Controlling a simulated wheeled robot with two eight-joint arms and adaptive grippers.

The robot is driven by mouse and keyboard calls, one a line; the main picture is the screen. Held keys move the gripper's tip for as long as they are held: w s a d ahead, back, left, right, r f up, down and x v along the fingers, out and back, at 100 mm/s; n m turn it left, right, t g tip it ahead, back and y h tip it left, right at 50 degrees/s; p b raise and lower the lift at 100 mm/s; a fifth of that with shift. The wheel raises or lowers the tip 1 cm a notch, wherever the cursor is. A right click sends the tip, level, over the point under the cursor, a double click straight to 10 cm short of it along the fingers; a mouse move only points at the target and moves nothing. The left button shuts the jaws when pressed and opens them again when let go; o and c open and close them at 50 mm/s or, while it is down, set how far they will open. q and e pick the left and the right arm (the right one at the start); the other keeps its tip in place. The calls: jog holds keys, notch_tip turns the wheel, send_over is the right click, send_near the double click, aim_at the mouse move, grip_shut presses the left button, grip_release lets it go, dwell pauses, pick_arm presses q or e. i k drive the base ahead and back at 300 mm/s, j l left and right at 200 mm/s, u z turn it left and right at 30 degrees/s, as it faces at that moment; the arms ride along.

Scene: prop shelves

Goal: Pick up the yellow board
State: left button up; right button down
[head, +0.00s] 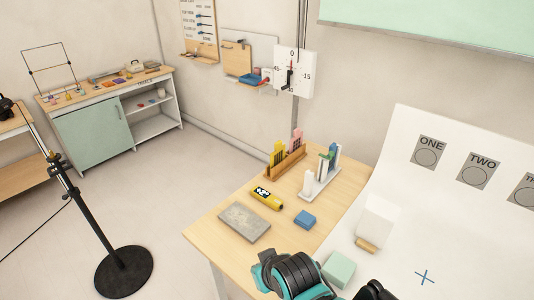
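A yellow board (278,152) stands upright in a wooden rack (287,166) on the table, next to a pink board (296,142). The yellow board has dark marks or slots low on its face that are too small to make out. Dark and teal parts of my own arm show at the bottom edge of the head view, well in front of the rack. No fingertips of either gripper can be seen.
The wooden table (215,229) also bears a grey slab (244,222), a yellow device (267,198), a blue block (305,219) and a white stand (320,183) of upright pieces right of the rack. A white backdrop (395,240) with a white box (377,222) lies to the right.

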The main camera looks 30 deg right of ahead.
aim_at(279, 155)
jog(key=i+j+z, duration=0.55)
jog(key=i+j, duration=0.2)
jog(key=j, duration=0.35)
jog(key=z, duration=0.45)
jog(key=i+l+z, duration=0.1)
jog(key=z, duration=1.2)
jog(key=i+z, duration=0.1)
jog(key=z, duration=0.35)
jog(key=i+j+z, duration=0.1)
jog(key=i+j, duration=0.05)
jog(key=i, duration=0.1)
